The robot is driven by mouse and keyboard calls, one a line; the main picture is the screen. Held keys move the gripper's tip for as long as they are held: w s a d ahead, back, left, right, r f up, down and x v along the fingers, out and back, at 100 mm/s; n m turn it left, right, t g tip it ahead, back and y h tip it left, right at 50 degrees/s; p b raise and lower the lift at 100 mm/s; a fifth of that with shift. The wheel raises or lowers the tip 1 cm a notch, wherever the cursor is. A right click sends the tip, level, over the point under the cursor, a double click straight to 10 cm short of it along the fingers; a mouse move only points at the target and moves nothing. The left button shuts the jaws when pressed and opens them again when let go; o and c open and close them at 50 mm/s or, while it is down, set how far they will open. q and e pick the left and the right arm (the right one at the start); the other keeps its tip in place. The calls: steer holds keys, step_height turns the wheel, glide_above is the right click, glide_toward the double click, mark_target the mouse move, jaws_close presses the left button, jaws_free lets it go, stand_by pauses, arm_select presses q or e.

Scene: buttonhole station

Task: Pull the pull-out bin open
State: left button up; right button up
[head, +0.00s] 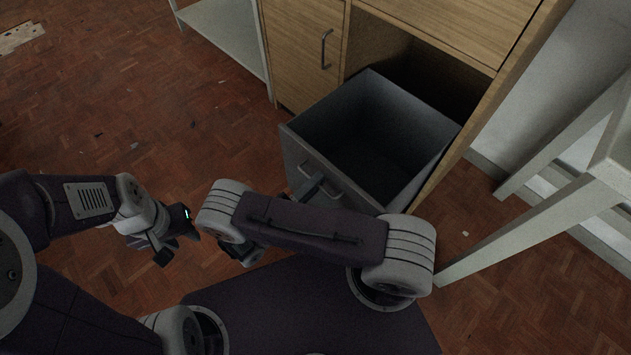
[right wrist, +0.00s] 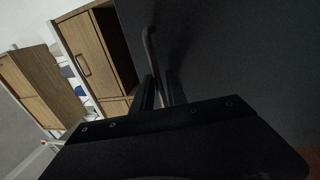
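The grey pull-out bin (head: 300,148) stands well out of the wooden cabinet, and its empty-looking inside is visible from above. Its bar handle (head: 305,168) is on the front face, partly hidden by my right arm. In the right wrist view the handle (right wrist: 149,42) runs down between the fingers of my right gripper (right wrist: 159,92), which look closed on it; the bin's dark front (right wrist: 225,60) fills the right side. My right gripper (head: 312,187) is at the handle in the head view. My left gripper (head: 176,238) is apart from the bin, over the floor, fingers spread and empty.
The wooden cabinet (head: 305,50) has a closed door with a handle left of the bin's opening. A white table leg (head: 530,215) stands at the right. A pale shelf unit (head: 225,35) is at the upper left. The parquet floor at the left is mostly clear.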

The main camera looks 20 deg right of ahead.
steer(key=p+v, duration=0.1)
steer(key=v, duration=0.8)
steer(key=shift+p, duration=0.4)
